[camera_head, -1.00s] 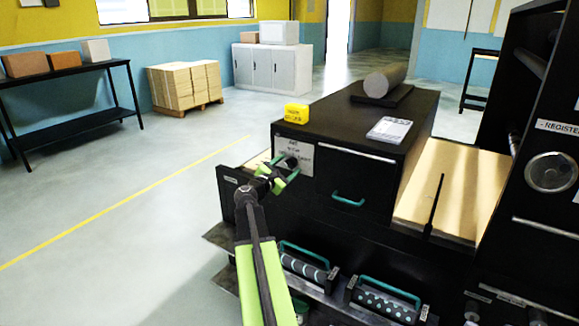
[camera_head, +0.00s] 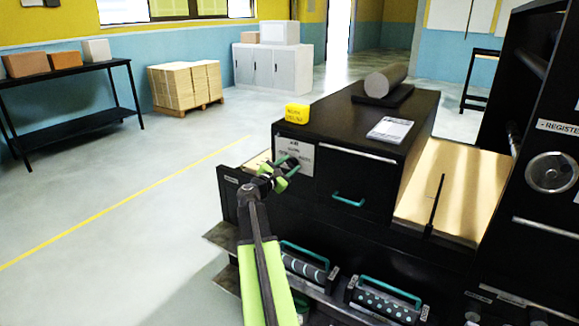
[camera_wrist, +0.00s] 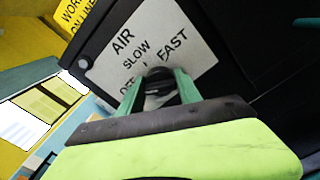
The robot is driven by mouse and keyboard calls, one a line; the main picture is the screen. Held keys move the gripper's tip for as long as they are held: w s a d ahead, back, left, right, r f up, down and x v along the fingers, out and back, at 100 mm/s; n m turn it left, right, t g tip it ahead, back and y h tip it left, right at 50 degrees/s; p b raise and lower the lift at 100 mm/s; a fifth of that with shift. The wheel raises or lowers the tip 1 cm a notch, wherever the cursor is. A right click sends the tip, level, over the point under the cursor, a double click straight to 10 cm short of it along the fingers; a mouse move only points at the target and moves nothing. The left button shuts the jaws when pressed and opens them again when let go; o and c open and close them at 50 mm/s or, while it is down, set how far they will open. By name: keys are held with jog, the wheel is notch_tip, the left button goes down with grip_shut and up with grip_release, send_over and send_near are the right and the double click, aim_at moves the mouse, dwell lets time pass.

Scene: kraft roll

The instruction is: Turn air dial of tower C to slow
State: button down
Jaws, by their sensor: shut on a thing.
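The air dial (camera_wrist: 160,84) is a dark round knob on a light plate (camera_wrist: 118,62) lettered AIR, with SLOW, FAST and a partly hidden word that looks like OFF. In the wrist view my gripper (camera_wrist: 160,88) has its two green fingers on either side of the knob, shut on it. The fingers hide part of the knob, so its pointer setting cannot be read. In the head view the plate (camera_head: 307,156) is on the front of a black cabinet (camera_head: 345,130), and my gripper (camera_head: 284,170) is at it.
A drawer with a teal handle (camera_head: 348,200) is right of the dial. Patterned rollers (camera_head: 384,299) lie below.

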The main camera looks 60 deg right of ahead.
jog(key=m, duration=0.5)
jog(key=shift+s+f+m, duration=0.1)
jog(key=shift+f+m, duration=0.05)
jog(key=shift+m, duration=0.25)
jog(key=m, duration=0.5)
jog(key=shift+f+m, duration=0.1)
jog(key=shift+m, duration=0.5)
jog(key=c, duration=0.8)
grip_release()
jog(key=shift+a, duration=0.1)
